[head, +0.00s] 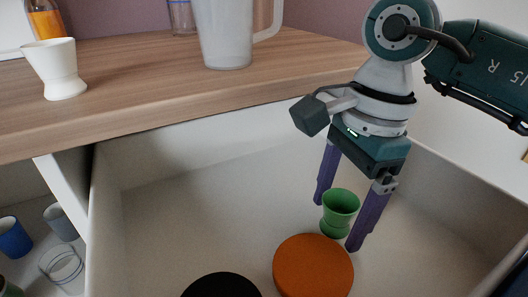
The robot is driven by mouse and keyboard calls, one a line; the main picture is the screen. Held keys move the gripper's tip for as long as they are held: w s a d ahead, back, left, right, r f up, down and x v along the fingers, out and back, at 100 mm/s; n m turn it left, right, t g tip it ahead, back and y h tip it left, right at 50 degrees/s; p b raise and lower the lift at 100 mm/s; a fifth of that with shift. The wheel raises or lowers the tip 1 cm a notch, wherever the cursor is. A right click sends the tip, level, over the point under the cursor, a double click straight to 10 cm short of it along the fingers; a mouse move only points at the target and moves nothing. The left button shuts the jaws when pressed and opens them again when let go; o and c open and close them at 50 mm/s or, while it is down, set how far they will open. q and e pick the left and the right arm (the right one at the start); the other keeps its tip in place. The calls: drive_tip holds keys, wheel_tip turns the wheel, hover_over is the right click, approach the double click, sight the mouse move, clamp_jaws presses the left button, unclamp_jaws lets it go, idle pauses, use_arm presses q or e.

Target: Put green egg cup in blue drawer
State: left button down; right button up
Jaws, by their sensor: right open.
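The green egg cup (341,203) stands upright inside the open drawer (165,230), just behind an orange round object. The drawer's inside is pale; a dark blue edge (515,280) shows at the lower right corner and seems to be its front. My right gripper (337,226) reaches down into the drawer. Its two purple fingers are open, one on each side of the egg cup. I cannot tell whether either finger touches it. My left gripper is not in view.
The orange round object (313,268) and a black round object (221,286) lie in the drawer. The wooden counter (150,85) behind bears a white cup (57,68), a grey jug (226,35) and a bottle (46,20). Several cups and glasses, including a blue cup (14,238), stand at lower left.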

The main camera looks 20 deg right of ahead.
drive_tip(key=shift+r, duration=0.35)
wheel_tip(320, 180, up, 12)
drive_tip(key=d+p, duration=0.1)
drive_tip(key=p, duration=0.2)
drive_tip(key=shift+d+f, duration=0.2)
drive_tip(key=shift+d, duration=0.05)
